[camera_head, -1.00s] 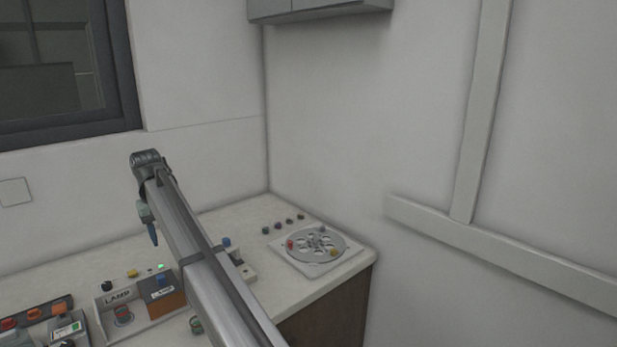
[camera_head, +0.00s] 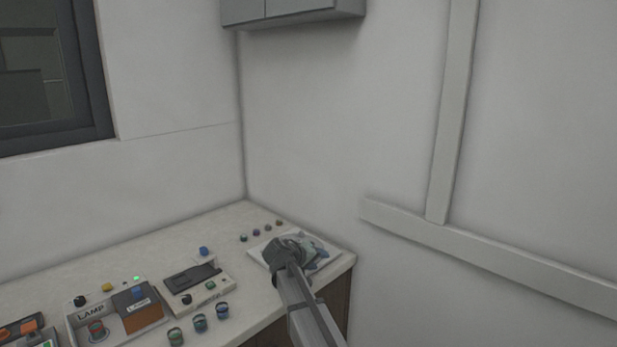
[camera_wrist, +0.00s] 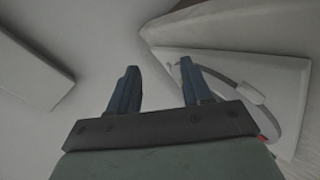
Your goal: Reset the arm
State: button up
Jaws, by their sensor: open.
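My arm reaches in from the lower right of the head view, and its end covers most of the white plate with the round disc at the counter's right end. My gripper (camera_wrist: 155,85) shows in the wrist view with its two blue fingers spread apart and nothing between them. The white plate (camera_wrist: 285,75) and part of the disc's curved rim lie beyond the right finger, with a small red spot near the gripper's body. In the head view the fingers are mostly hidden behind my wrist.
The counter (camera_head: 215,225) holds a lamp box (camera_head: 118,312), a grey device with a dark top (camera_head: 193,280), several small coloured knobs and several jars (camera_head: 200,323). Walls close in behind and to the right. A grey cabinet (camera_head: 290,10) hangs above. The air over the counter is clear.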

jog(key=s+d+f+g, duration=0.1)
jog(key=s+d+f, duration=0.25)
jog(key=f, duration=0.25)
jog(key=s+d+f+g, duration=0.1)
jog(key=s+d+f, duration=0.1)
jog(key=d+f, duration=0.4)
jog(key=s+d+f+g+y, duration=0.1)
jog(key=s+d+f+g, duration=0.1)
jog(key=s+f, duration=0.75)
jog(key=s+d+f+g+y, duration=0.1)
jog(key=s+d+f+g, duration=0.2)
jog(key=s+f, duration=0.65)
jog(key=s+d+f+m+g+y, duration=0.2)
jog(key=s+f+g, duration=0.2)
jog(key=s+f, duration=1.15)
jog(key=s+a+f+m+g+y, duration=0.1)
jog(key=s+g, duration=0.1)
jog(key=s, duration=0.9)
jog(key=s+a+f+m+g+y, duration=0.1)
jog(key=s+f+g+y, duration=0.1)
jog(key=s, duration=0.8)
jog(key=shift+s, duration=0.4)
